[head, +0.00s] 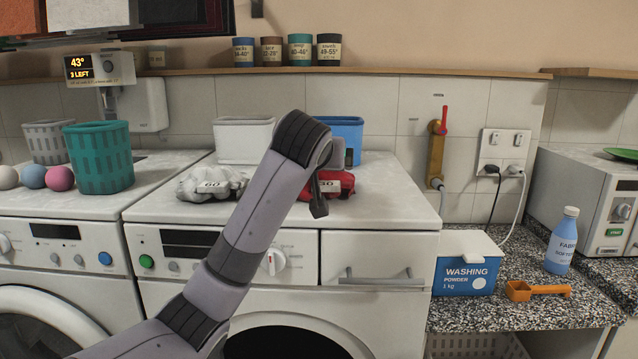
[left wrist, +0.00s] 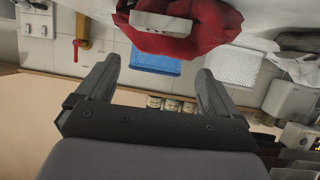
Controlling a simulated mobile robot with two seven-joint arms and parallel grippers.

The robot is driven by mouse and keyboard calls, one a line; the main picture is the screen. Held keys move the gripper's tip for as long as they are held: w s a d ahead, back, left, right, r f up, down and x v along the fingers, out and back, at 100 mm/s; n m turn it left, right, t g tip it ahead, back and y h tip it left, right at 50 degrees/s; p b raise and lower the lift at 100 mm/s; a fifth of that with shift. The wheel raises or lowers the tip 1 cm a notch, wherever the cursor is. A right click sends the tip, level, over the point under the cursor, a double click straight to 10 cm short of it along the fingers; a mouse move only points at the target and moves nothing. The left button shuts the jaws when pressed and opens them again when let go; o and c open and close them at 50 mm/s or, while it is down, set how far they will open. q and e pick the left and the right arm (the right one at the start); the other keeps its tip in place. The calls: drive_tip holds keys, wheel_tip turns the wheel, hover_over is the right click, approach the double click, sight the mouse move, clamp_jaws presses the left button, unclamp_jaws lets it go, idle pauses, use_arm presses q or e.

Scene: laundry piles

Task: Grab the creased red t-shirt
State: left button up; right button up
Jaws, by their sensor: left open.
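The creased red t-shirt (head: 345,181) lies crumpled on top of the middle washing machine, with a pale tag on it. My left gripper (head: 319,203) is at its left front side in the head view, and my arm hides part of the shirt. In the left wrist view, which is upside down, the red t-shirt (left wrist: 205,30) is at the top, beyond the fingertips. The left gripper (left wrist: 158,72) is open there, with nothing between its fingers. I cannot tell whether a finger touches the cloth. My right gripper is not in view.
A crumpled grey-white garment (head: 208,184) lies left of the shirt. Behind them stand a white basket (head: 243,140) and a blue basket (head: 346,127). A teal basket (head: 100,158) is at left. The machine top (head: 395,200) is clear to the right.

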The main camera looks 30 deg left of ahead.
sight(321, 180)
use_arm(q)
drive_tip(key=x, duration=0.1)
drive_tip(key=p+x, duration=0.1)
drive_tip(key=x, duration=0.3)
drive_tip(key=shift+s+a+f, duration=0.15)
drive_tip(key=shift+a+f, duration=0.2)
drive_tip(key=shift+a, duration=0.05)
drive_tip(key=shift+w+a+f+p, duration=0.15)
drive_tip(key=shift+w+f+p, duration=0.05)
drive_tip(key=shift+w+p, duration=0.15)
drive_tip(key=c, duration=1.1)
